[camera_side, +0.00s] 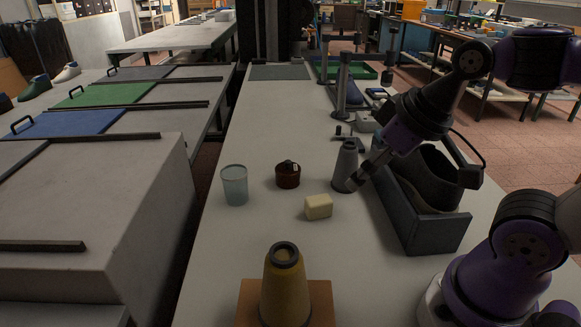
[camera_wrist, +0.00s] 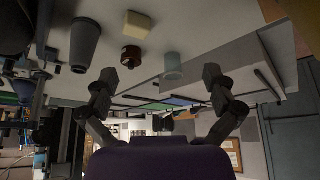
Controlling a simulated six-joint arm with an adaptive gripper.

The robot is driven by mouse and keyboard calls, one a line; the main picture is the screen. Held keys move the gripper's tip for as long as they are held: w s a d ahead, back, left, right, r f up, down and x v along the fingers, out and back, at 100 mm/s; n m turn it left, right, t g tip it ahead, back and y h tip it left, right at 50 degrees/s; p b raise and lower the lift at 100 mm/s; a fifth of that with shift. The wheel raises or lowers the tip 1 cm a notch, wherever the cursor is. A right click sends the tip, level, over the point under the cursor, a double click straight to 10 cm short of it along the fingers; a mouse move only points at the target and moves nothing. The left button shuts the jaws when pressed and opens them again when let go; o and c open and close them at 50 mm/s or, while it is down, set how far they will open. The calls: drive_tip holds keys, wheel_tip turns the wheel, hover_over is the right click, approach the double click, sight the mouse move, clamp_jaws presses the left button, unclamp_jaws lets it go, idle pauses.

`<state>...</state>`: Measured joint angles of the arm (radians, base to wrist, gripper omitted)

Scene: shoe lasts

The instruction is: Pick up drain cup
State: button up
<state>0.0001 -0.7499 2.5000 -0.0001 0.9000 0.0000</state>
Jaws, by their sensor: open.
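A pale translucent cup (camera_side: 235,185) stands upright on the light table, left of a small dark brown pot (camera_side: 288,176). Which of these is the drain cup I cannot tell for certain. The translucent cup (camera_wrist: 173,66) and the brown pot (camera_wrist: 131,56) also show in the wrist view, which looks upside down. My gripper (camera_side: 358,180) points down and left beside the grey cone, right of both vessels. In the wrist view my gripper (camera_wrist: 160,80) has its fingers wide apart, with nothing held between them.
A grey cone (camera_side: 346,165) overlaps my gripper in the side view. A cream block (camera_side: 318,206) lies near the brown pot. A dark shoe (camera_side: 432,178) sits in a grey tray (camera_side: 440,240) at right. A yellow cone (camera_side: 285,290) stands on a wooden board (camera_side: 321,300) in front.

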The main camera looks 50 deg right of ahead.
drive_tip(key=shift+w, duration=0.1)
drive_tip(key=n+g+y, duration=0.1)
drive_tip(key=n+y, duration=0.1)
drive_tip(key=n, duration=0.2)
hover_over(236, 186)
drive_tip(key=s+d, duration=0.1)
drive_tip(key=d, duration=0.1)
wheel_tip(236, 186, down, 4)
drive_tip(key=f, duration=0.1)
drive_tip(key=x, duration=0.7)
drive_tip(key=d+x, duration=0.1)
drive_tip(key=x, duration=0.2)
drive_tip(key=shift+w+f, duration=0.1)
drive_tip(key=shift+f, duration=0.2)
drive_tip(key=c, duration=1)
